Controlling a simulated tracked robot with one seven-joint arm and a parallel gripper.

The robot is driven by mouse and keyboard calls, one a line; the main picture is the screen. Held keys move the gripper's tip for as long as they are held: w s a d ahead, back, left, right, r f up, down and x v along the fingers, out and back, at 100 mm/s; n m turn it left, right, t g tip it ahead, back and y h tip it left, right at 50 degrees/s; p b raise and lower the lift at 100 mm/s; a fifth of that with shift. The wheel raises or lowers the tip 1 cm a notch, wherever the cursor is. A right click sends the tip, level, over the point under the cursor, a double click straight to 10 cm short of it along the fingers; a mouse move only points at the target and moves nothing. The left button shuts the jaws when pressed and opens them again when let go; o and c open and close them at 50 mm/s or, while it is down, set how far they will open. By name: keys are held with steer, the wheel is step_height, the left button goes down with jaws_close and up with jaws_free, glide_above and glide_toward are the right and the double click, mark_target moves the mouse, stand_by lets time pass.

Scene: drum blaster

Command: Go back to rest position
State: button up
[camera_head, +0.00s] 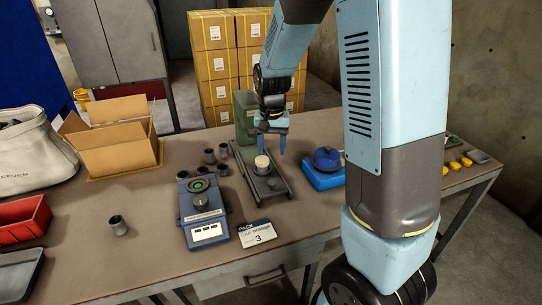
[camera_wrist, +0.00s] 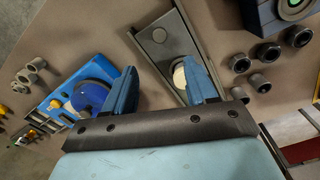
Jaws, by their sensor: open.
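My gripper (camera_head: 272,140) hangs above the green machine (camera_head: 272,190) on the workbench, fingers pointing down. Its two blue fingers are apart with nothing held between them, as the wrist view also shows (camera_wrist: 161,70). A cream round piece (camera_head: 262,162) sits on the green machine, just below the gripper. In the wrist view this piece (camera_wrist: 179,76) is partly hidden behind the right finger. My arm's large links cover the right part of the head view.
A blue device with a round knob (camera_head: 326,158) stands right of the green machine. The bench front is mostly clear.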

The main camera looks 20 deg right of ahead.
steer(key=shift+r, duration=0.25)
steer(key=s+d+r+n+t, duration=0.1)
steer(key=s+d+r+t, duration=0.1)
steer(key=s+r, duration=0.8)
steer(key=s+d+r+n+t, duration=0.2)
steer(key=s+d+r+t, duration=0.1)
steer(key=s+r, duration=0.6)
steer(key=s, duration=0.3)
steer(key=shift+s+r+n+t, duration=0.3)
steer(key=shift+s+r, duration=0.05)
steer(key=shift+s, duration=0.05)
